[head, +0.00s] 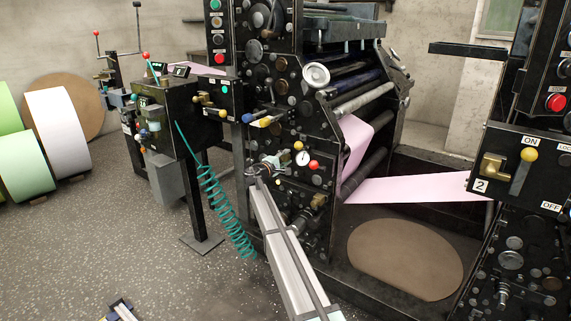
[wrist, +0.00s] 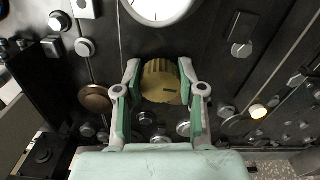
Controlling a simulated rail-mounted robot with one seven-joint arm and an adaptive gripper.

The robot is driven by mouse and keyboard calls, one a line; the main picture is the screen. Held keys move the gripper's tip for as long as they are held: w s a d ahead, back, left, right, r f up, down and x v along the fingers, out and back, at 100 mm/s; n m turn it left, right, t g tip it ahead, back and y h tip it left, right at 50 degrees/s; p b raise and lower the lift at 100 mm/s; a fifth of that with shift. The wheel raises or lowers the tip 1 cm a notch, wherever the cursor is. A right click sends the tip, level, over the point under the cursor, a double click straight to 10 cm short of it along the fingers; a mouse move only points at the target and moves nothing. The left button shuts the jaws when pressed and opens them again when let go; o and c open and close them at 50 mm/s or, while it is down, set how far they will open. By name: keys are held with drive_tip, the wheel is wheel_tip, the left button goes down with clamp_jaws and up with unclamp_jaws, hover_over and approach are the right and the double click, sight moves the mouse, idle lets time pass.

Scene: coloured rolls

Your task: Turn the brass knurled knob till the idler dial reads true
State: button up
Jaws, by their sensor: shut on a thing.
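The brass knurled knob (wrist: 161,84) sits on the dark machine panel in the middle of the wrist view. My gripper (wrist: 159,98) is shut on it, with one green-padded finger on either side. In the head view my gripper (head: 265,168) reaches the panel's left part, and I cannot make out the knob there. In the wrist view a white dial (wrist: 158,8) is cut off by the top edge, above the knob. Its reading is not legible in either view.
A red knob (head: 314,165) and a yellow knob (head: 298,146) flank the dial closely. A teal coiled hose (head: 222,205) hangs left of my arm. A pink web (head: 420,188) runs to the right-hand machine. Open speckled floor lies at the lower left.

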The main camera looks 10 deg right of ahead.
drive_tip(key=shift+w+m, duration=0.1)
drive_tip(key=shift+m, duration=0.2)
drive_tip(key=o, duration=1.1)
drive_tip(key=shift+o, duration=0.2)
drive_tip(key=v, duration=1.2)
